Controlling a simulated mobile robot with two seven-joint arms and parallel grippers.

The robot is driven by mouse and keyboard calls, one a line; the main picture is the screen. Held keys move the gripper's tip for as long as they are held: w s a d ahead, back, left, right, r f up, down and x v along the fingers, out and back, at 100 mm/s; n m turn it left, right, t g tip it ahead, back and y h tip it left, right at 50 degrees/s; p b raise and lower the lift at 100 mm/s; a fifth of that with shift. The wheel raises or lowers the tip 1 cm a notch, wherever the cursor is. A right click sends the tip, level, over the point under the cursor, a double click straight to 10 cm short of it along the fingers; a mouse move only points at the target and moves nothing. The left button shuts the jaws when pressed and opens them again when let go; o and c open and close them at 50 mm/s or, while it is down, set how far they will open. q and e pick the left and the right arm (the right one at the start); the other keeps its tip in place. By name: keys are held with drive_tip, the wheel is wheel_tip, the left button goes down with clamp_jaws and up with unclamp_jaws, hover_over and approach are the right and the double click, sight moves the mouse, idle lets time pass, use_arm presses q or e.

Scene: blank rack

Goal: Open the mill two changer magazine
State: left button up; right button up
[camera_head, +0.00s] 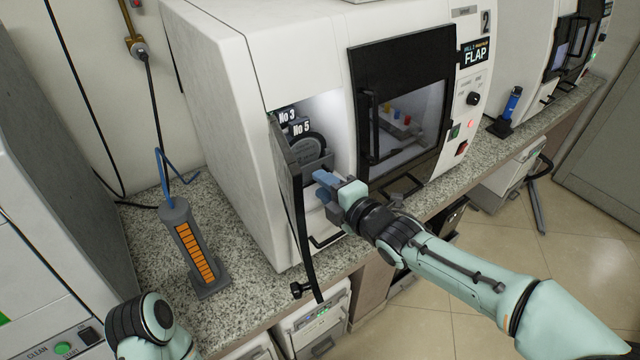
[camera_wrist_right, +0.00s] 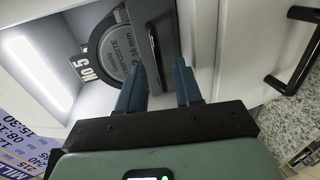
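Mill two (camera_head: 240,60) is the white machine in the middle, with a "2" plate at its top right. Its changer magazine door (camera_head: 293,220) is a dark panel at the left of the front, swung outward and seen nearly edge-on. The lit compartment behind it shows a round grey disc (camera_head: 308,148) with tags "No 3" and "No 5". The disc (camera_wrist_right: 122,60) also shows in the right wrist view. My right gripper (camera_head: 322,186) is in front of this opening, right of the door. Its two blue fingers (camera_wrist_right: 160,80) are apart, with nothing clearly held. My left gripper is out of view.
The mill's black-framed window door (camera_head: 400,100) is right of the magazine opening. A grey holder with orange slots (camera_head: 190,245) and a blue cable stands on the granite counter (camera_head: 135,250) at left. A blue-topped tool (camera_head: 511,105) stands on the counter at right.

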drive_tip(key=shift+x, duration=1.1)
drive_tip(key=shift+d, duration=0.1)
clamp_jaws()
idle(0.6)
